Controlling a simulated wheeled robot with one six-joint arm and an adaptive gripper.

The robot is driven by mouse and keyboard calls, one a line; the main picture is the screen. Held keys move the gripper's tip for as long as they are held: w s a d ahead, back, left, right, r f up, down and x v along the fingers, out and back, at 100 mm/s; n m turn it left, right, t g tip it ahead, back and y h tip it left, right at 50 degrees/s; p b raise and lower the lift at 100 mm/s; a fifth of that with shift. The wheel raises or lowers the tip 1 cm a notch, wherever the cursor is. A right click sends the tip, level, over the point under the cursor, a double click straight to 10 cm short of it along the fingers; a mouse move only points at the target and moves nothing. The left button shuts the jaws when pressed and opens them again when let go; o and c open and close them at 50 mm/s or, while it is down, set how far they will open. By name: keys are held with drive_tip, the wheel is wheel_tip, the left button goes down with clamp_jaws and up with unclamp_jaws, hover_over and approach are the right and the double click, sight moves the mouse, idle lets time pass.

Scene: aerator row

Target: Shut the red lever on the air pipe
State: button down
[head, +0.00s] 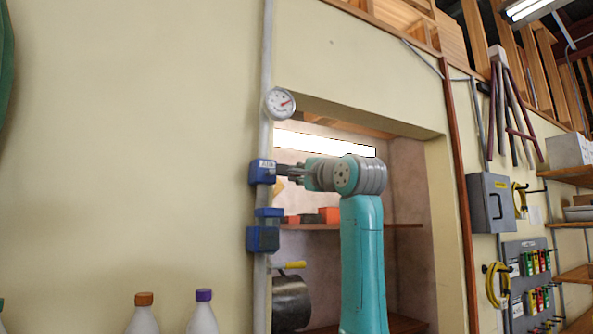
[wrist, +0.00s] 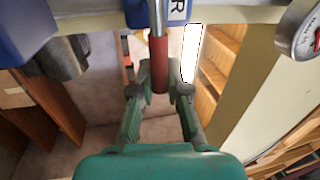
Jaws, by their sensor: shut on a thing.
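The air pipe (head: 266,62) runs up the wall, with a blue valve body (head: 262,172) bearing a white label. The end of that label shows in the wrist view. The red lever (wrist: 159,66) sticks out from the valve toward my wrist camera, across the pipe's line. My gripper (wrist: 160,88) is shut on the red lever near its free end, one finger on each side. In the head view my gripper (head: 286,171) is just right of the valve; the lever's red part is hidden or too small to tell there.
A dial gauge (head: 280,103) sits above the valve. Lower down are another blue block (head: 262,239) and a yellow handle (head: 290,265) by a dark cylinder (head: 291,303). Behind my arm is a wall recess with a shelf (head: 390,226). Two bottles (head: 203,318) stand lower left.

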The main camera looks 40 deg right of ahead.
drive_tip(key=shift+f+m, duration=0.2)
drive_tip(key=shift+m, duration=0.2)
drive_tip(key=c, duration=1.1)
unclamp_jaws()
drive_tip(key=shift+c, duration=0.2)
drive_tip(key=v, duration=1.2)
